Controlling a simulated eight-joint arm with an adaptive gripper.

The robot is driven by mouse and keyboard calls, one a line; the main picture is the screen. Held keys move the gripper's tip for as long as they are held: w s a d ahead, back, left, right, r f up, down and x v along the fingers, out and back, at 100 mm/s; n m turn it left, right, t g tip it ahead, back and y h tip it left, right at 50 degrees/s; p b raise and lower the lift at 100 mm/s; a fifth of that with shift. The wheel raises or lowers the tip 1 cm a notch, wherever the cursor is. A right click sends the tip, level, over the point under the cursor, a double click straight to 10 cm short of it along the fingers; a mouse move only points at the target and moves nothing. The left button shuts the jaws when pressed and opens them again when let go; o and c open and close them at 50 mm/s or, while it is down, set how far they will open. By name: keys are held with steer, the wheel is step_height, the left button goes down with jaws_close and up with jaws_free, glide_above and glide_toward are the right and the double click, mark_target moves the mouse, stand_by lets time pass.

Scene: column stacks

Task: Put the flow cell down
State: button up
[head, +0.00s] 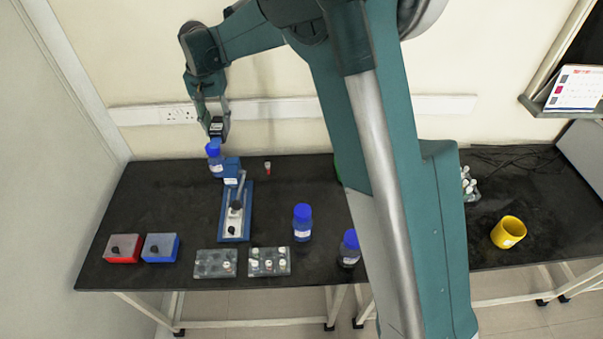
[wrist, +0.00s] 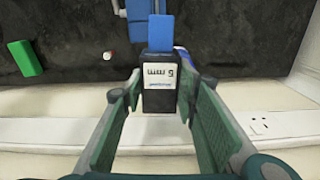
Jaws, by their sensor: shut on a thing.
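The flow cell is a small black block with a white "5 mm" label (wrist: 158,85). My gripper (wrist: 161,78) is shut on it, with one finger on each side. In the head view the flow cell (head: 216,128) is at my gripper's tip (head: 217,120), pointing down over the back left of the black table (head: 150,200). It appears above a blue-capped bottle (head: 214,158) and the blue block (head: 231,168) of a bench device. How far it is above them is hard to tell.
A small red-topped vial (head: 267,168) stands at the back. The blue-based device (head: 235,222) lies in front, with red (head: 123,248) and blue (head: 160,248) boxes, two vial racks (head: 215,263) and more blue-capped bottles (head: 302,222). A green object (wrist: 25,58) lies farther along. The table's left back is clear.

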steer(key=d, duration=2.9)
step_height(320, 180, down, 11)
steer(key=shift+w+a+f+n, duration=0.2)
steer(key=shift+a+n, duration=0.1)
steer(key=shift+a, duration=0.1)
steer(key=shift+f+b, duration=0.35)
steer(key=shift+f, duration=2.7)
steer(key=shift+f, duration=0.1)
steer(key=shift+f, duration=1.75)
steer(key=shift+f+b, duration=0.15)
steer(key=shift+b, duration=0.15)
